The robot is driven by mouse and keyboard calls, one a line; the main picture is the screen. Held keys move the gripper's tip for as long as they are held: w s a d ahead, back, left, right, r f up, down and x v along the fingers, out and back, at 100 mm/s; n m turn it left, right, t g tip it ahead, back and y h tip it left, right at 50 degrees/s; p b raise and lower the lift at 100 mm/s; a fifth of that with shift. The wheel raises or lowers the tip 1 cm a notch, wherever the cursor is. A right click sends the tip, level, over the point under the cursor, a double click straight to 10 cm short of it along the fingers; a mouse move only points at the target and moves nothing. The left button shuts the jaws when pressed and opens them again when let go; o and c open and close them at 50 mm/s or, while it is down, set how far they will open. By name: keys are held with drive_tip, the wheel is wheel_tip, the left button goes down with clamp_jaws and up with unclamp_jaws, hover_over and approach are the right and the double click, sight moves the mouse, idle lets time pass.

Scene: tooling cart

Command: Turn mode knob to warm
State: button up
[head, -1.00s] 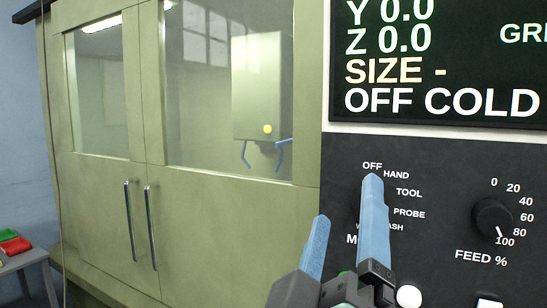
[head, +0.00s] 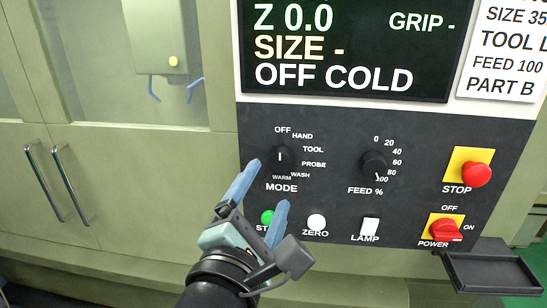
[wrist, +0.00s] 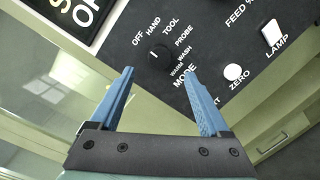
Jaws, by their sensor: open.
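The black mode knob (head: 280,157) is on the dark control panel, and its white mark points up toward OFF. Labels around it read OFF, HAND, TOOL, PROBE, WASH and WARM, with WARM (head: 282,177) just below the knob. The knob also shows in the wrist view (wrist: 154,54), beyond the fingertips and roughly between their lines. My gripper (head: 268,185) is open and empty, its two blue fingers apart, just below and in front of the knob. The fingers do not appear to touch it. The screen (head: 350,45) reads OFF COLD.
Right of the mode knob is the feed knob (head: 373,164). Below are a green start button (head: 267,217), a white ZERO button (head: 316,222) and a LAMP switch (head: 369,227). A red STOP button (head: 477,174) and red POWER switch (head: 446,230) are at right. Cabinet door handles (head: 70,182) stand left.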

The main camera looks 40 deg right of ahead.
sight(279, 163)
drive_tip(key=p+x, duration=0.2)
drive_tip(key=x, duration=0.5)
clamp_jaws()
idle(0.3)
